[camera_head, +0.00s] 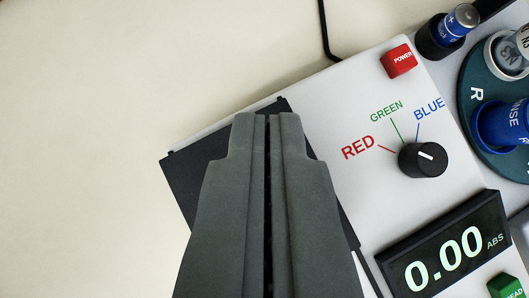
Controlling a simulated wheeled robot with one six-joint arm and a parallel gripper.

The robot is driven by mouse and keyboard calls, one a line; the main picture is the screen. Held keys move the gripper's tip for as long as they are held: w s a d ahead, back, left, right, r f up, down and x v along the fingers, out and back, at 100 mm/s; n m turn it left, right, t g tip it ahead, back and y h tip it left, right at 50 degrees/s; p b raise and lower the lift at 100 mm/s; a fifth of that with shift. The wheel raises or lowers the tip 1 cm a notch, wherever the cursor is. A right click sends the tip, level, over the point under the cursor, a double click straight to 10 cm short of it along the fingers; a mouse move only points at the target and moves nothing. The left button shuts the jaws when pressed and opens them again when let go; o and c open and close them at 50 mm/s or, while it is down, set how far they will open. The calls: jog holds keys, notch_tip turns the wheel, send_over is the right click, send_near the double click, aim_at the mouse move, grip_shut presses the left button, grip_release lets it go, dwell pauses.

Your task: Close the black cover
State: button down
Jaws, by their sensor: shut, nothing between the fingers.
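The black cover (192,182) is a flat dark panel at the left side of a white instrument (345,85). Its left part and upper corner show on either side of my gripper, and a strip shows to the right of it. My gripper (267,118) is shut and empty, with its two grey fingers side by side over the cover. The fingers hide most of the cover's middle. I cannot tell whether the fingers touch the cover, nor how far it stands open.
The instrument carries a red power button (398,61), a black dial (423,160), a display (447,252) reading 0.00 and a green button (505,286). A teal round holder (468,105) with bottles stands at the right. A blue tube (460,20) is at the top right. The bench left is clear.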

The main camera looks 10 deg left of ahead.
jog(key=x, duration=0.3)
jog(key=shift+w+f, duration=0.2)
jog(key=shift+f, duration=0.05)
jog(key=shift+s+d+f, duration=0.1)
jog(key=shift+s+f, duration=0.1)
jog(key=shift+s, duration=0.8)
jog(key=shift+s+d+f, duration=0.1)
jog(key=shift+s+f, duration=0.05)
jog(key=shift+s, duration=0.85)
jog(key=s+d, duration=0.7)
jog(key=s, duration=0.3)
jog(key=shift+s, duration=0.15)
jog(key=shift+f, duration=0.1)
jog(key=shift+s, duration=0.1)
jog(key=v, duration=1.7)
jog(key=shift+r, duration=0.3)
